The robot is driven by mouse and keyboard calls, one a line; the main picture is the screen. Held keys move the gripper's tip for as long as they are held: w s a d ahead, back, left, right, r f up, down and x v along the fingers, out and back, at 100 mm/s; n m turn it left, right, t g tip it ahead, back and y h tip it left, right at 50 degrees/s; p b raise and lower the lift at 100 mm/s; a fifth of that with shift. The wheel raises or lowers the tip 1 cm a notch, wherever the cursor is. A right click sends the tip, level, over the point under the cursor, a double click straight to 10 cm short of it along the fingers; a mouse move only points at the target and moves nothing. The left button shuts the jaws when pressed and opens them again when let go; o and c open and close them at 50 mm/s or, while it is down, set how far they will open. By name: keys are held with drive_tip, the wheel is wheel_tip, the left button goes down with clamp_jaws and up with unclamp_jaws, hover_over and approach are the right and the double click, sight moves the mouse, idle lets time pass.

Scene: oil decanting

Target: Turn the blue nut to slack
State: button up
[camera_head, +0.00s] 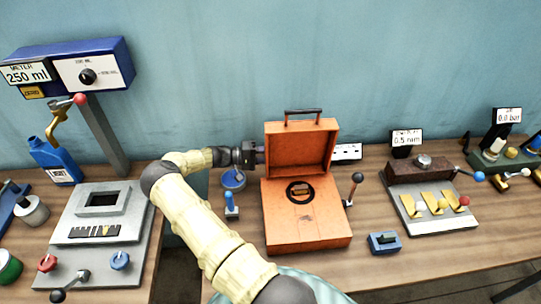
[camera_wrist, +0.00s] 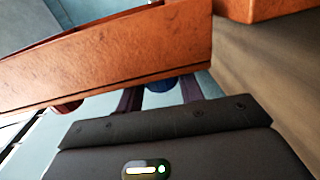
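My gripper (camera_head: 262,155) reaches in from the left beside the raised lid of the orange case (camera_head: 300,225). In the wrist view, its two dark fingers (camera_wrist: 161,95) stand apart, with their tips hidden behind an orange panel (camera_wrist: 110,65). A rounded blue part (camera_wrist: 161,84), which may be the blue nut, shows between the fingers and is mostly hidden by that panel. I cannot tell whether the fingers touch it. The head view does not show this blue part clearly, as the lid and gripper cover that spot.
A blue round pot (camera_head: 233,180) and a blue-handled part (camera_head: 231,203) stand left of the case. A black-knobbed lever (camera_head: 355,186) and a small blue box (camera_head: 384,242) are on its right. A reddish round part (camera_wrist: 66,107) shows left of the fingers.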

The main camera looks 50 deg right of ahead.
drive_tip(key=shift+r+t+y, duration=0.2)
drive_tip(key=shift+t+y, duration=0.8)
drive_tip(key=shift+y, duration=0.1)
drive_tip(key=o, duration=1)
drive_tip(key=b+v, duration=0.5)
drive_tip(key=v, duration=1.2)
drive_tip(key=shift+w+a+r, duration=0.1)
drive_tip(key=shift+w, duration=0.05)
